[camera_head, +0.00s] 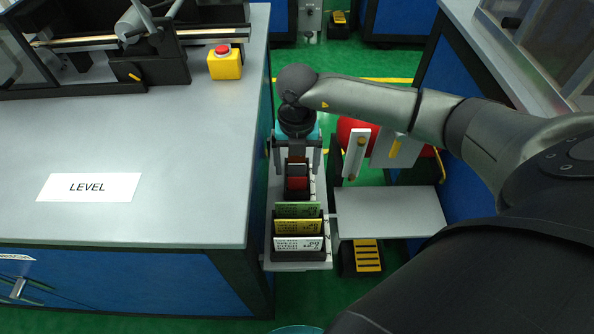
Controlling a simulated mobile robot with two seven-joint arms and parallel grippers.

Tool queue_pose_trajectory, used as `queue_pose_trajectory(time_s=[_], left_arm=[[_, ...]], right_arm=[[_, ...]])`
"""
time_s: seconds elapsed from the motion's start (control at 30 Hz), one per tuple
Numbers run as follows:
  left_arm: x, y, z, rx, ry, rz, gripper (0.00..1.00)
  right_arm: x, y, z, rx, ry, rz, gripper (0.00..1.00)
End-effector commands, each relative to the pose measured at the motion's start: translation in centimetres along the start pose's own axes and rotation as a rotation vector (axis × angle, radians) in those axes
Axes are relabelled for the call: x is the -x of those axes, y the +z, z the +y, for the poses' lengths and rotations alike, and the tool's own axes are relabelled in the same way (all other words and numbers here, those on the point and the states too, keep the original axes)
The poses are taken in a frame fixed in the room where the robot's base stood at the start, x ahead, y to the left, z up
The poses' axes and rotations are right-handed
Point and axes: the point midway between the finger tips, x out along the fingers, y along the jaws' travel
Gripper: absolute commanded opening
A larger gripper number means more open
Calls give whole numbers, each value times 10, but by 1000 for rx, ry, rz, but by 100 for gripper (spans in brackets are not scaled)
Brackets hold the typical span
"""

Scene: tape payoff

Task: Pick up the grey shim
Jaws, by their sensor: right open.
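My right gripper (297,163) reaches in from the right and points down over a narrow light-grey shelf (321,180) beside the bench. Its two fingers are apart, one on each side of a small dark holder. A small greyish piece (297,160) shows between the fingers, just behind a red block (297,183). It may be the grey shim, but it is partly hidden and too small to be sure. I cannot tell if the fingers touch it. My left gripper is not in view.
Green (298,209), yellow (298,227) and white (298,244) cards stand in a rack at the shelf's near end. A bench (150,130) with a LEVEL label (88,187) is at left. A bare grey plate (390,212) lies to the right.

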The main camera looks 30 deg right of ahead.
Motion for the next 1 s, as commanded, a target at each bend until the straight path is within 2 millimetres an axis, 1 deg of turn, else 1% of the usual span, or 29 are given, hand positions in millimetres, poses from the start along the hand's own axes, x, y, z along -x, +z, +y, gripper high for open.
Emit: queue_pose_trajectory(time_s=[0.03,0.07,0.7,0.77,1.0], left_arm=[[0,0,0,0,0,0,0],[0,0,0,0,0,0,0],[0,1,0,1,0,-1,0],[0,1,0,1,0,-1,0],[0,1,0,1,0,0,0]], right_arm=[[0,0,0,0,0,0,82],[0,0,0,0,0,0,78],[0,0,0,0,0,0,6],[0,0,0,0,0,0,0],[0,0,0,0,0,0,0]])
